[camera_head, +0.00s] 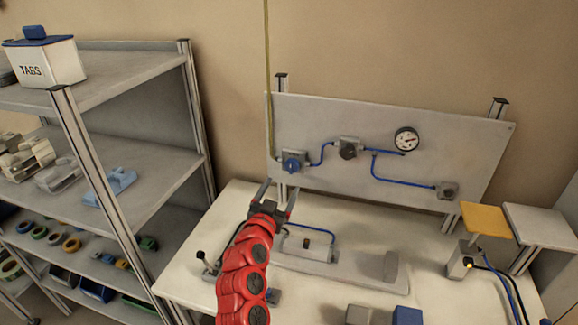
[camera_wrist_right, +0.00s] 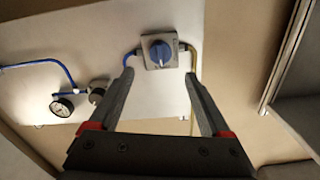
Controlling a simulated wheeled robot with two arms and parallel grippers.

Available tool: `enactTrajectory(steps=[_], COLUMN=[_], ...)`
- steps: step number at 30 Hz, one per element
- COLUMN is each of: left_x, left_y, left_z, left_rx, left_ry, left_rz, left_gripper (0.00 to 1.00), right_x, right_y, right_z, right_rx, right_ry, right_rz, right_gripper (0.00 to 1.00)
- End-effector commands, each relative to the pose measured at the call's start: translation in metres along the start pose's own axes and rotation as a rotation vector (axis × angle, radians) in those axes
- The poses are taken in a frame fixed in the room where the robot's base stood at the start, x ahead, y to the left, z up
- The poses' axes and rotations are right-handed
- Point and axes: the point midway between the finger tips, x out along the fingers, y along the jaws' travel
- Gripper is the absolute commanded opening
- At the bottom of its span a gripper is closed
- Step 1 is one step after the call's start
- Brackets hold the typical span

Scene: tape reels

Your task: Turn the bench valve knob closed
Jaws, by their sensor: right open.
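The bench valve has a blue knob (camera_head: 292,164) on a grey square block at the left end of the upright panel (camera_head: 420,120). In the right wrist view the knob (camera_wrist_right: 160,51) shows face-on on its block, just beyond the fingertips and near the middle between them. My right gripper (camera_head: 276,190) is open and empty, below and slightly left of the knob, with its fingers pointing up toward it. Its two fingers also show in the wrist view (camera_wrist_right: 160,80), spread apart, and the knob does not appear to be touched. My left gripper is not in view.
A pressure gauge (camera_head: 406,139), a dark round fitting (camera_head: 348,150) and blue tubing are on the panel. A yellow tube (camera_head: 267,70) rises from the valve. A shelf rack (camera_head: 130,180) stands left. A grey fixture (camera_head: 345,262) and a yellow-topped stand (camera_head: 486,222) occupy the bench.

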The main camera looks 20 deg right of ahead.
Motion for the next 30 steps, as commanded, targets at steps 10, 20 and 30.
enactTrajectory(steps=[10, 20, 30], left_x=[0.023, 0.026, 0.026], left_y=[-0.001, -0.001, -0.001], left_z=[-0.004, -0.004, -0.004], left_rx=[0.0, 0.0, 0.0], left_ry=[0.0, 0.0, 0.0], left_rz=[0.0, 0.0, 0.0], left_gripper=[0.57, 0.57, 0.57], right_x=[0.071, 0.088, 0.088], right_y=[-0.002, -0.001, -0.001], right_z=[-0.003, 0.001, 0.001], right_rx=[-0.003, -0.002, -0.001], right_ry=[0.001, -0.001, 0.0], right_rz=[-0.002, -0.002, -0.002], right_gripper=[0.81, 0.81, 0.53])
